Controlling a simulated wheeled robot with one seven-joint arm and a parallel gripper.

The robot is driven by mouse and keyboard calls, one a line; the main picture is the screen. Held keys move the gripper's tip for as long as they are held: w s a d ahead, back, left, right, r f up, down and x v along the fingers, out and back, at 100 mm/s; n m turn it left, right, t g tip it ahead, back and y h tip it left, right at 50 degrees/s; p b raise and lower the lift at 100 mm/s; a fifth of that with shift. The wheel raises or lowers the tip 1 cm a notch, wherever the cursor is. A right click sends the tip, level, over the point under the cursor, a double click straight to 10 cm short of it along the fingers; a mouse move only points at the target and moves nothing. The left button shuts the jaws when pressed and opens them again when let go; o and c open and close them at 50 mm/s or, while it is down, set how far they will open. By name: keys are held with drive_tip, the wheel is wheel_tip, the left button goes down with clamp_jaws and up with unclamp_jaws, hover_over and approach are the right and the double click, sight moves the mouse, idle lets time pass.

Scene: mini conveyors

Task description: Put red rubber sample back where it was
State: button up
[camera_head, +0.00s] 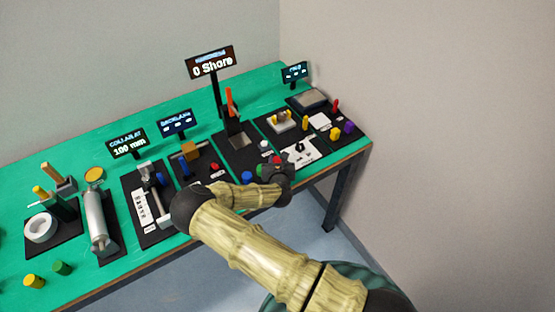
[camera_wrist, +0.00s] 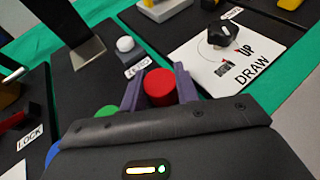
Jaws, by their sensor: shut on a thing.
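My gripper (camera_wrist: 160,92) is shut on the red rubber sample (camera_wrist: 160,86), a short red cylinder seen from its flat end between the two purple fingers. In the head view my gripper (camera_head: 275,167) is over the front part of the black station under the "0 Shore" sign (camera_head: 211,65), and the red sample (camera_head: 277,160) shows small at its tip. A green cylinder (camera_wrist: 107,112) and a blue cylinder (camera_wrist: 52,153) are to the left of the fingers in the wrist view, partly covered by my gripper. Whether the red sample touches the board cannot be told.
A white button (camera_wrist: 125,44) labelled "ZERO" stands just beyond the fingers. A black knob (camera_wrist: 222,34) on a white "DRAW" plate is at right. An orange-handled lever post (camera_head: 230,103) rises at the station's back. Other stations crowd the green table (camera_head: 95,129) on both sides.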

drive_tip(key=shift+f, duration=0.15)
drive_tip(key=o, duration=0.8)
drive_tip(key=shift+c, duration=0.2)
drive_tip(key=shift+s+r, duration=0.1)
drive_tip(key=shift+r, duration=0.15)
drive_tip(key=b+v, duration=0.2)
drive_tip(key=v, duration=0.9)
drive_tip(key=shift+s, duration=0.4)
drive_tip(key=shift+r, duration=0.1)
